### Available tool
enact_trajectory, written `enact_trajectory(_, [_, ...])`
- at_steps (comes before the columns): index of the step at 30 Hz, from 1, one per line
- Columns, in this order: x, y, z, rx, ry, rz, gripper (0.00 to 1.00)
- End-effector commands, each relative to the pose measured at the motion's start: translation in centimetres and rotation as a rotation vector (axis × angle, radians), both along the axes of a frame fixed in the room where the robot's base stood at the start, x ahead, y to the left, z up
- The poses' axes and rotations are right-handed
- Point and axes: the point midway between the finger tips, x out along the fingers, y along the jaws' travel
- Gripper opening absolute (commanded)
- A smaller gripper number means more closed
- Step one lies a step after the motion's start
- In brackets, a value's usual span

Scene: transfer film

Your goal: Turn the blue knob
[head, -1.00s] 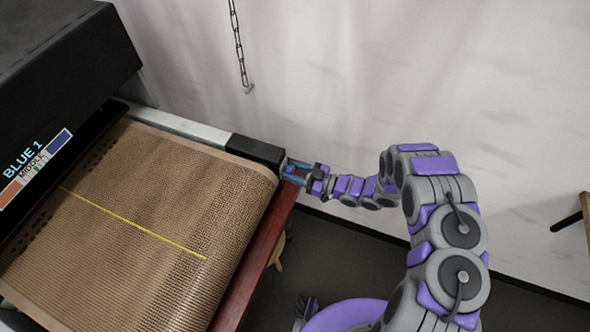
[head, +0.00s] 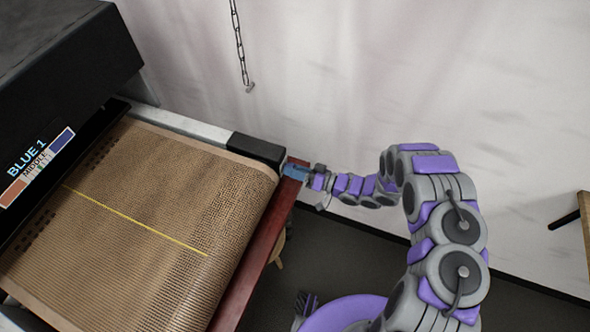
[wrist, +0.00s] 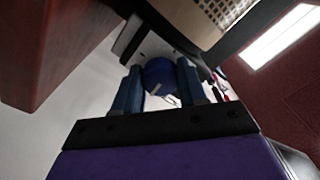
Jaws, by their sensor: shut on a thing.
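The blue knob (wrist: 160,76) is round and sits between the two blue fingers of my gripper (wrist: 160,88) in the wrist view. My gripper is shut on it. In the head view my gripper (head: 294,172) is at the right end of the black block (head: 256,149) at the machine's far right corner. The knob cannot be told apart from the fingers there. A sign reading "BLUE 1" and "MIDDLE" (head: 36,164) hangs on the machine's front at the left.
The machine's brown mesh belt (head: 170,215) carries a yellow line. A dark red edge (head: 262,245) runs along its right side, also close at the left in the wrist view (wrist: 50,45). A chain (head: 240,45) hangs against the pale wall. A wooden piece (head: 586,225) stands far right.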

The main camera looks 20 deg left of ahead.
Motion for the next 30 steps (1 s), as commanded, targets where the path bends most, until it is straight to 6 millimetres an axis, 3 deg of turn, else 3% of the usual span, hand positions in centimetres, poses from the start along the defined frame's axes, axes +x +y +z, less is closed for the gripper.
enact_trajectory(20, [0.42, -0.09, 0.12, 0.007, 0.065, -0.01, 0.11])
enact_trajectory(21, [0.42, -0.1, 0.12, 0.007, 0.065, -0.01, 0.42])
enact_trajectory(30, [0.14, -0.06, 0.12, 0.006, 0.065, -0.005, 0.67])
